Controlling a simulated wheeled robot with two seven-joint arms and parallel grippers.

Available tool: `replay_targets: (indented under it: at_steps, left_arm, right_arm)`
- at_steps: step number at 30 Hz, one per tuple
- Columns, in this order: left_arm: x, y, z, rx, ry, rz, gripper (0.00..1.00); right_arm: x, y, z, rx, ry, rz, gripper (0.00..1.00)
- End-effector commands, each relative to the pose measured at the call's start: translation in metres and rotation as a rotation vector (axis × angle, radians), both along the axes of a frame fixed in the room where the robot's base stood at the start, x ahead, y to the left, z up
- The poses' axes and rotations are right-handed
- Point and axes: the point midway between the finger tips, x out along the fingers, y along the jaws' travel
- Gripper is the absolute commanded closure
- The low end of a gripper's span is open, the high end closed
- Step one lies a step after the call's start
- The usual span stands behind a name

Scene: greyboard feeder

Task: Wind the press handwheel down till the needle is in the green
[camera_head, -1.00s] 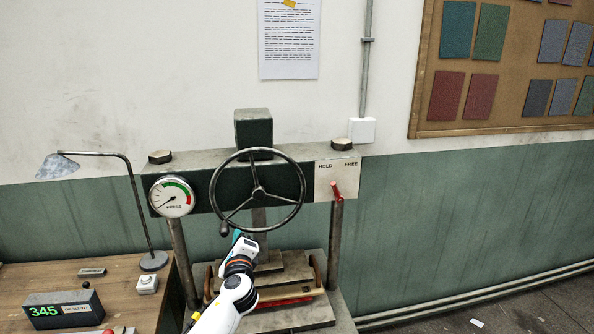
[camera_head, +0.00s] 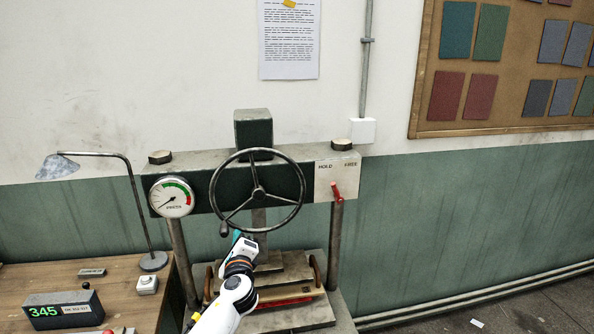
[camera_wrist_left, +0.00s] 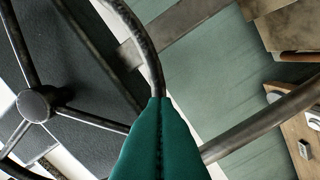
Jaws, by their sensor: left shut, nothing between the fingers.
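The black handwheel (camera_head: 258,190) stands upright on the press front, with a dark knob (camera_head: 224,229) at its lower left. In the left wrist view its hub (camera_wrist_left: 38,104) shows on the left. My left gripper (camera_head: 238,237) is at the wheel's lower rim, just right of the knob. Its teal fingers (camera_wrist_left: 160,140) are shut with nothing between them; the rim meets their tips in the wrist view, and I cannot tell whether they touch. The pressure gauge (camera_head: 171,197) has its needle pointing lower left, outside the green arc. My right gripper is not in view.
A red lever (camera_head: 336,191) sits on the HOLD/FREE plate (camera_head: 325,172) right of the wheel. A desk (camera_head: 125,290) with a lamp (camera_head: 150,262) and a green 345 display (camera_head: 62,310) stands at left. The floor at right is mostly clear.

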Motion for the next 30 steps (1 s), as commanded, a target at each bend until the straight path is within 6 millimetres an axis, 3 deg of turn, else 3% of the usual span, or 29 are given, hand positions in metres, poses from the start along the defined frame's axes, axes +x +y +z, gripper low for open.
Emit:
replay_targets:
  at_steps: [16, 25, 30]
  left_arm:
    - [0.0, 0.0, 0.001, 0.0, 0.0, 0.0, 1.0]
    - [-0.005, 0.019, 0.022, 0.001, 0.0, 0.001, 1.0]
    - [-0.007, 0.024, 0.02, 0.0, 0.001, 0.001, 1.0]
  right_arm:
    - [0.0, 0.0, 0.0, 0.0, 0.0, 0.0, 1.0]
    - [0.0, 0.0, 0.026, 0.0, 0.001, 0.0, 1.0]
    - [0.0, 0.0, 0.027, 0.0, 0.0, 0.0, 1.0]
